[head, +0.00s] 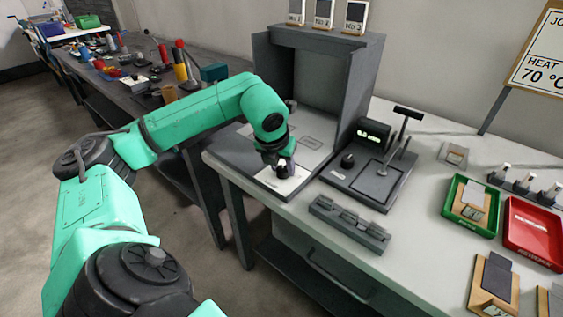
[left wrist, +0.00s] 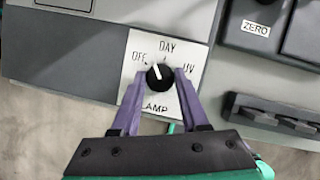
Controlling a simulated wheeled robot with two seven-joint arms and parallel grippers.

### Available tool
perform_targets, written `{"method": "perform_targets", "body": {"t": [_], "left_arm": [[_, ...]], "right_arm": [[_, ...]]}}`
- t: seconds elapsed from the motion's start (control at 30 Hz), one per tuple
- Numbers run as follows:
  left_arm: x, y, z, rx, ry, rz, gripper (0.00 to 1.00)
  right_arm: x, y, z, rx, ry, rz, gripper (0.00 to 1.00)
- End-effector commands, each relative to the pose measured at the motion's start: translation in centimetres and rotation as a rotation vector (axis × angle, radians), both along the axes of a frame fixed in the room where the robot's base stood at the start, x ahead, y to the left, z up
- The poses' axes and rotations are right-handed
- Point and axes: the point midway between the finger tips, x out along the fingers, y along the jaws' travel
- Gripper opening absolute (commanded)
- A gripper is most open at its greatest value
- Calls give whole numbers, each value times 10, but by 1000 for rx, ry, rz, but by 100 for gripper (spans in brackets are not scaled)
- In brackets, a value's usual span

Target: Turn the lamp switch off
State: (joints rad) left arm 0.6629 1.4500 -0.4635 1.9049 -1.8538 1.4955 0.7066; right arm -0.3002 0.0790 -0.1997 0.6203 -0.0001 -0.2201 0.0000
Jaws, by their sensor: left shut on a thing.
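The lamp switch is a round black knob (left wrist: 159,77) with a white pointer line, on a white plate (left wrist: 154,108) marked OFF, DAY, UV and LAMP. In the left wrist view the pointer leans up and left, between the OFF and DAY marks. My left gripper (left wrist: 159,75) has its two purple fingers on either side of the knob and is shut on it. In the head view the white plate (head: 293,185) lies at the front of the grey booth base, with my left gripper (head: 281,168) over it, hiding most of the knob. My right gripper is not in view.
The grey viewing booth (head: 363,75) rises behind the switch. A device with a lit display (head: 374,134) and levers stands to its right, with a grey slotted block (head: 349,222) in front. A green tray (head: 453,218) and a red tray (head: 516,250) lie farther right.

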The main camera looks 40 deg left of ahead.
Motion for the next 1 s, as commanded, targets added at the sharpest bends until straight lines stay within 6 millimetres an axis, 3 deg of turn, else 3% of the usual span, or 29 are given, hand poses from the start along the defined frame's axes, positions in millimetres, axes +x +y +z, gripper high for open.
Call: {"method": "perform_targets", "body": {"t": [0.5,1.0], "left_arm": [[2,-2,2,-2,-3,396,0],[2,-2,1,-1,-4,496,0]], "right_arm": [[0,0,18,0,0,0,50],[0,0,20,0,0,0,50]]}}
